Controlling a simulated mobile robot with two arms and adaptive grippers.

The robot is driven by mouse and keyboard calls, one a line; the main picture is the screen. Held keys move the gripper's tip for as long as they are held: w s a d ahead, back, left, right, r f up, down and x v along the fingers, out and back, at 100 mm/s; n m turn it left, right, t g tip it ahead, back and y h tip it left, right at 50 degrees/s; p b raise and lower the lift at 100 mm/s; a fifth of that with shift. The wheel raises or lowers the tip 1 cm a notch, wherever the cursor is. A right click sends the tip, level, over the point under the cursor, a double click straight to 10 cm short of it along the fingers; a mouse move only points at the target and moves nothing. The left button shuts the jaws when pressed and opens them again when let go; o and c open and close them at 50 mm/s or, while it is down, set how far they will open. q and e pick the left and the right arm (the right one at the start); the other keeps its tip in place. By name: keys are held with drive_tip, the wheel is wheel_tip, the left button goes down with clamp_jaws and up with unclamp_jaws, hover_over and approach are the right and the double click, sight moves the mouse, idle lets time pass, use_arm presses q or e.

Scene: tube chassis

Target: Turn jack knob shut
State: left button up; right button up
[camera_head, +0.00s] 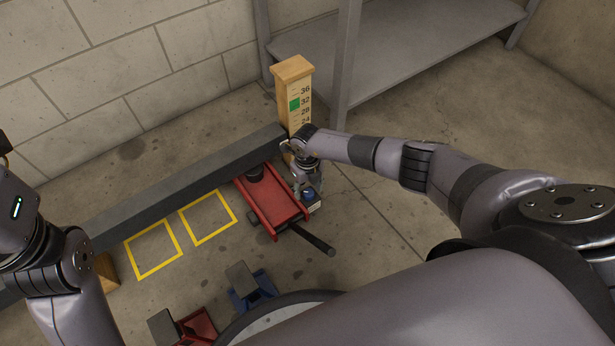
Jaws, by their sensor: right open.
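The red floor jack (270,203) lies on the concrete floor beside a long dark beam, with its dark handle (318,240) pointing to the lower right. My right gripper (309,200) reaches down at the jack's right side, close to its handle end, and is open. A small blue part (309,193), possibly the jack knob, shows at the fingertips. I cannot tell whether the fingers touch it. My left arm shows at the left edge, but its gripper is out of view.
A wooden height gauge (293,100) with a green mark stands behind the jack. The dark beam (180,190) runs along the left. Yellow floor squares (154,249) are empty. Blue (248,287) and red (197,328) stands sit in front. A grey shelf (420,50) is behind.

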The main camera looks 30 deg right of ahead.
sight(307, 190)
wheel_tip(307, 190, up, 11)
drive_tip(key=shift+r, duration=0.2)
idle(0.6)
